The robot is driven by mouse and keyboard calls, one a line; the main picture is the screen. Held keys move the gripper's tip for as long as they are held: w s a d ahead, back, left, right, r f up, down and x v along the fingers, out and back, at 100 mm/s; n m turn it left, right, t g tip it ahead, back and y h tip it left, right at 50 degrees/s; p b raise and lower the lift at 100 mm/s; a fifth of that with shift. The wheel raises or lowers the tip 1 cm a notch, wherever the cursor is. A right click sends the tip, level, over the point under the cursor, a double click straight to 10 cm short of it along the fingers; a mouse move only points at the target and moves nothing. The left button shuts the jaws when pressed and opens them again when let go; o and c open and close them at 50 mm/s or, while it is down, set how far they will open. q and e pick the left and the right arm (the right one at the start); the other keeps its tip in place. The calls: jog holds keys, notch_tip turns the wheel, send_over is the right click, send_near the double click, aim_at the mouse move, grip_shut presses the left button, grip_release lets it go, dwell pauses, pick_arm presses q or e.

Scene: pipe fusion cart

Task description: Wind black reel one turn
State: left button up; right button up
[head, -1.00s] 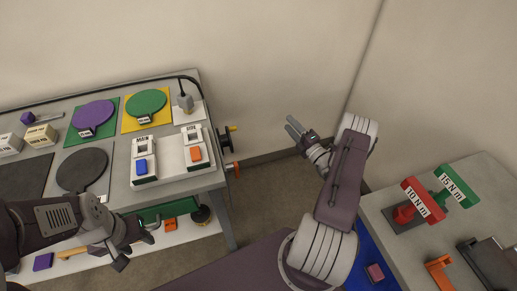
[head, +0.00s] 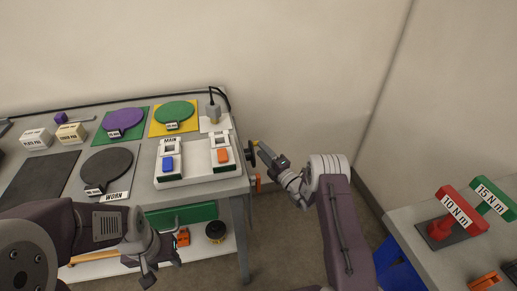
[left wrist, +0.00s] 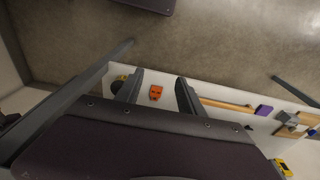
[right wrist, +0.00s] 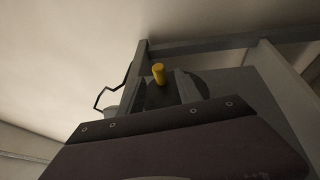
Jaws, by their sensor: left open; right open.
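The black reel (head: 250,154) is mounted on the right end of the cart, with a yellow crank knob (head: 257,142). My right gripper (head: 270,154) is open beside the reel. In the right wrist view, the yellow knob (right wrist: 158,74) shows between the open fingertips, with the dark disc (right wrist: 196,84) partly hidden behind a finger. I cannot tell whether the fingers touch the knob. My left gripper (head: 160,264) is open and empty in front of the cart's lower shelf.
The cart top (head: 140,195) carries MAIN and side switch boxes and several coloured round pads. An orange handle (head: 257,183) sits below the reel. A grey table (head: 420,250) with red and green torque handles stands at the right. Floor between is clear.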

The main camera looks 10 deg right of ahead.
jog(key=shift+x, duration=1.7)
grip_shut()
jog(key=n+t+y+b, duration=0.2)
jog(key=b, duration=0.5)
jog(key=s+n+t+y+b, duration=0.1)
jog(key=n+t+y+b, duration=0.1)
jog(key=b, duration=0.6)
jog(key=shift+s+d+r+n+y, duration=0.1)
jog(key=shift+n+y, duration=0.1)
jog(key=shift+y, duration=0.2)
jog(key=shift+s+r+n+y, duration=0.1)
jog(key=shift+s+n+y, duration=0.1)
jog(key=shift+y, duration=0.2)
grip_release()
